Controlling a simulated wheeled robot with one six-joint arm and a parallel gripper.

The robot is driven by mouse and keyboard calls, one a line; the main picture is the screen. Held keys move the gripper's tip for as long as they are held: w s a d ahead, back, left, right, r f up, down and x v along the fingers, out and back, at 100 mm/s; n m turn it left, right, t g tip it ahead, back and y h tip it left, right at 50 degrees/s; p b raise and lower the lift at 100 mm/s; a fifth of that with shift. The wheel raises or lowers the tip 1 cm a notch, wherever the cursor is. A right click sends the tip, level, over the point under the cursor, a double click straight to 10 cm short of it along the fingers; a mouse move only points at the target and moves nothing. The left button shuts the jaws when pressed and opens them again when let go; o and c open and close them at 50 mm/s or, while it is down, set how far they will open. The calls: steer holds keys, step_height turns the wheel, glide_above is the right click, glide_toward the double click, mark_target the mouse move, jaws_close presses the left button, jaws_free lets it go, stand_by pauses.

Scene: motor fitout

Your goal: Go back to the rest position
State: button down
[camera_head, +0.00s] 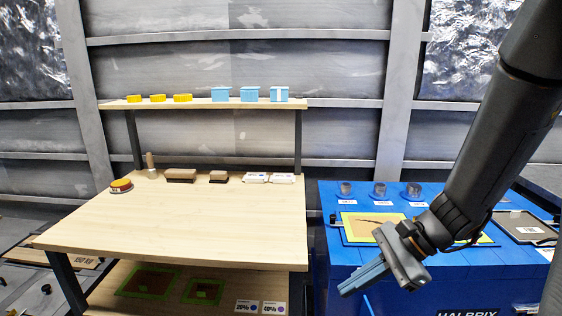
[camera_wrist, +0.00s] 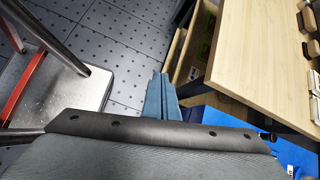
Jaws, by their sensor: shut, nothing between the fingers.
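My gripper (camera_head: 362,280) hangs at the lower right of the head view, in front of the blue cabinet. Its blue fingers are shut together with nothing between them. In the wrist view the closed fingers (camera_wrist: 161,98) point away from the camera, over the floor beside the wooden bench. My dark arm comes down from the upper right. The gripper appears to touch nothing.
The blue cabinet (camera_head: 335,258) bears a yellow-framed panel (camera_head: 358,228) and metal cups. The grey floor (camera_wrist: 110,40) is partly clear.

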steer(key=s+d+r+n+h+p, duration=0.1)
steer(key=s+d+n+h, duration=0.1)
steer(key=s+n+h, duration=0.2)
steer(key=s+d+r+n+h, duration=0.1)
steer(key=s+n+h, duration=0.2)
steer(key=n, duration=0.8)
steer(key=shift+s+d+g+h+p, duration=0.35)
steer(key=shift+d+g+h+p, duration=0.05)
steer(key=shift+h, duration=0.4)
